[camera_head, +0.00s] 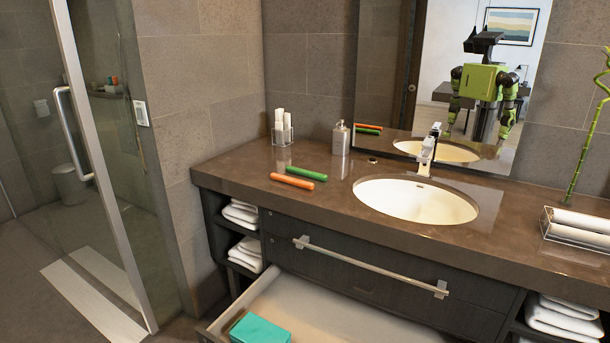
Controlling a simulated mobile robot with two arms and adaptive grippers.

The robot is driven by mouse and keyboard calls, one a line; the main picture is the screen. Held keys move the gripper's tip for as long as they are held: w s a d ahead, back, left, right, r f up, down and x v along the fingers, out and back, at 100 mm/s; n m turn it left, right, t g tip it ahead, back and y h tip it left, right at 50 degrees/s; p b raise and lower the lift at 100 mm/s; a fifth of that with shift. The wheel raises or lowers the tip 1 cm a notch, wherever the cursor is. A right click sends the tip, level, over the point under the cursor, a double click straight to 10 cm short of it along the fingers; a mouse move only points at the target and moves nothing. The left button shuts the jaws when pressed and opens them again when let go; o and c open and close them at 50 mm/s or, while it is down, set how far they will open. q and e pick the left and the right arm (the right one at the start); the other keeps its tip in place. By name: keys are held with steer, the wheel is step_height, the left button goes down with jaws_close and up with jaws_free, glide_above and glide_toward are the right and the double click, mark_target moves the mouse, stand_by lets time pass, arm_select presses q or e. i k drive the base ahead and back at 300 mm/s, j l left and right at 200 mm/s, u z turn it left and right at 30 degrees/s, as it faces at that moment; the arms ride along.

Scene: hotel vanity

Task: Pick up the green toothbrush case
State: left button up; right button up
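The green toothbrush case (306,173) is a slim rounded bar lying on the brown countertop, left of the sink. An orange case (292,181) of similar shape lies just in front of it and to its left, roughly parallel and apart from it. Neither of my grippers shows directly in the head view. The mirror shows my green body with its arms, but the grippers there are too small to read.
The oval sink (416,203) with its faucet (428,152) is right of the cases. A soap dispenser (340,139) and a clear holder (282,132) stand behind them. Below, an open drawer (345,318) holding a teal box (260,329) juts out. A glass door (105,150) stands left.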

mark_target(297, 170)
steer(key=i+l+z, duration=0.25)
steer(key=i+l, duration=0.15)
steer(key=i+l+z, duration=0.5)
steer(key=i, duration=0.3)
